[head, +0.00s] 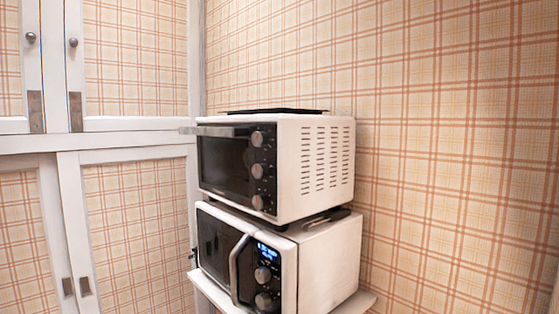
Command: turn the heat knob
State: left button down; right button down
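A white toaster oven (324,165) with a dark glass door (223,162) stands on top of a white microwave (330,262). Its black front panel has three round knobs in a column: a top knob (257,138), a middle knob (257,171) and a bottom knob (258,202). The labels are too small to read, so I cannot tell which is the heat knob. The microwave has a lit blue display (267,251) and two knobs, an upper one (262,274) and a lower one (264,300). Neither of my grippers is in view.
The microwave rests on a white shelf (362,301). A dark flat tray (275,111) lies on the oven's top. White-framed cabinet doors with plaid panels (130,235) stand at the left. Plaid wallpaper (450,150) covers the wall behind. The space in front of the appliances looks clear.

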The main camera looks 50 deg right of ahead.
aim_at(257, 139)
jog(key=z, duration=1.75)
